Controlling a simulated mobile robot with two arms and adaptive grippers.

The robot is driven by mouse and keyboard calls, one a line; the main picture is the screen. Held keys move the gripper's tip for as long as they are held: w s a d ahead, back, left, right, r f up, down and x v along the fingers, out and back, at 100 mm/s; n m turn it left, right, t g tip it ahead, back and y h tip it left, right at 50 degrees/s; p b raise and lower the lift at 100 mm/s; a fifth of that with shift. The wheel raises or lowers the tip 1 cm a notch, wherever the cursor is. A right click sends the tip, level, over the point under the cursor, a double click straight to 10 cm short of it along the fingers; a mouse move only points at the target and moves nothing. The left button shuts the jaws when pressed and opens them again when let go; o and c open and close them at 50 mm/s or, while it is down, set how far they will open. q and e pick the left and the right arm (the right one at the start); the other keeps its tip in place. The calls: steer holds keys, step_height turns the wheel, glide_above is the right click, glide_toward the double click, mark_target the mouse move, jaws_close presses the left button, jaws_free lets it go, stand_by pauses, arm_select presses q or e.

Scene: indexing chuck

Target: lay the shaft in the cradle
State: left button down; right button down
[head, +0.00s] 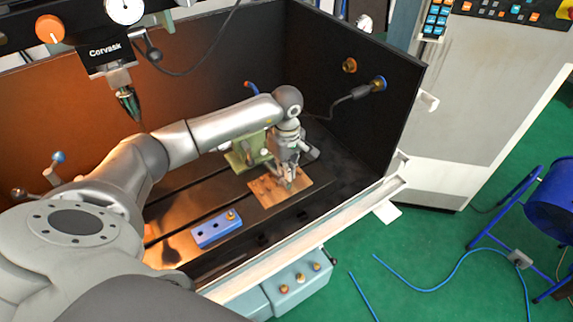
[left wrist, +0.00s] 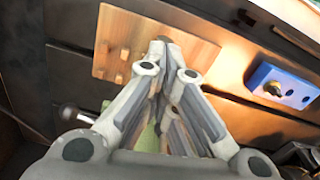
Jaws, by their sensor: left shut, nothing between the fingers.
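A wooden board (head: 270,199) with small pegs lies on the dark slotted bed; it also shows in the left wrist view (left wrist: 122,28). It may be the cradle. My left gripper (head: 289,183) is shut and empty, pointing down over the board's right part. I cannot make out the shaft in either view. A green fixture (head: 240,158), partly hidden behind my gripper, stands behind the board. My right gripper is not in view.
A blue block (head: 212,233) with holes and a brass-coloured piece lies left of the board. Dark enclosure walls (head: 345,110) stand behind and right; a pale front rail (head: 290,246) edges the bed. A drill-like spindle (head: 128,103) hangs at upper left.

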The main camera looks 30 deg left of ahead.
mark_target(286, 183)
arm_select(q)
steer(key=shift+f+b, duration=0.3)
steer(key=shift+f, duration=0.8)
steer(key=shift+f+b, duration=0.45)
steer(key=shift+b, duration=0.1)
steer(key=shift+s+f, duration=0.2)
steer(key=shift+w+a+r+p, duration=0.1)
steer(key=shift+w+r+p, duration=0.1)
steer(key=shift+r, duration=0.45)
steer(key=shift+w+a+r+p, duration=0.1)
steer(key=shift+r+p, duration=0.1)
steer(key=shift+r, duration=0.4)
steer(key=shift+s+d+r, duration=0.1)
steer(key=shift+d+r, duration=0.05)
steer(key=shift+r, duration=0.25)
step_height(286, 183, up, 11)
steer(key=shift+r, duration=0.15)
